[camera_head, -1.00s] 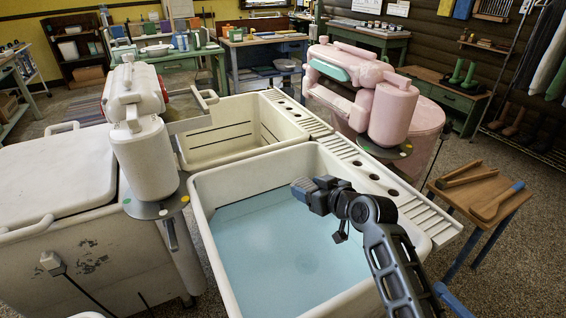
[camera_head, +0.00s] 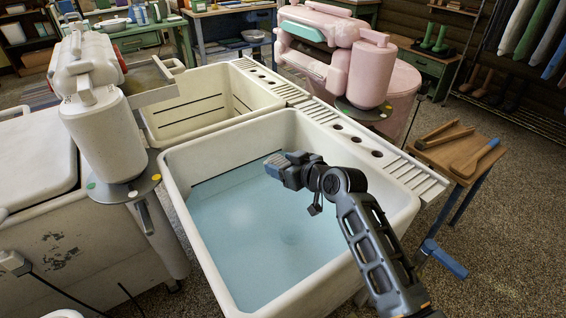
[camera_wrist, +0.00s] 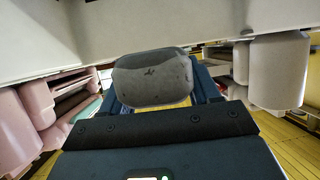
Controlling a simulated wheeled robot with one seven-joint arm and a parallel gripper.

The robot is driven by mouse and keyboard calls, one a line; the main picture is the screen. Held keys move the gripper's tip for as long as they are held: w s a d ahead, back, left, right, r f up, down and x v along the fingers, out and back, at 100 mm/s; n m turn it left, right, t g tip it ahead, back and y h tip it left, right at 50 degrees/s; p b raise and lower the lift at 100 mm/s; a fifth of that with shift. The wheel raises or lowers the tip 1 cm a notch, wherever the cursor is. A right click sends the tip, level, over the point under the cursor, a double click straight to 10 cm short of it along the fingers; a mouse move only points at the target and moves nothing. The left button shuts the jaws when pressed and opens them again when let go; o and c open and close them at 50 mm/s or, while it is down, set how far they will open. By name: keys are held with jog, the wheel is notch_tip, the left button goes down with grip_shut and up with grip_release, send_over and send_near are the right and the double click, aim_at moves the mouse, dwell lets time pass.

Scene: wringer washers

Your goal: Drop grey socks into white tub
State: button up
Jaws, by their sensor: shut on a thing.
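My gripper (camera_head: 278,167) is over the front white tub (camera_head: 232,135), inside the outline of its rim in the head view. This tub holds pale blue water (camera_head: 250,235). In the wrist view my gripper is shut on a rounded grey bundle, the grey socks (camera_wrist: 152,80), with a small dark mark on it. The bundle sits between the dark blue fingers. In the head view the socks are hard to tell from the fingertips. I cannot tell the exact height of the gripper above the water.
A second, cream tub (camera_head: 165,128) adjoins behind, with no water visible. A white wringer (camera_head: 105,135) stands at left and a pink wringer washer (camera_head: 400,90) at back right. A small wooden table (camera_head: 440,155) with wooden tools stands at right.

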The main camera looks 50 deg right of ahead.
jog(key=o, duration=1.2)
jog(key=shift+c, duration=0.2)
jog(key=shift+s, duration=0.1)
jog(key=v, duration=0.7)
jog(key=shift+s, duration=0.3)
jog(key=shift+a+r, duration=0.1)
jog(key=shift+r, duration=0.05)
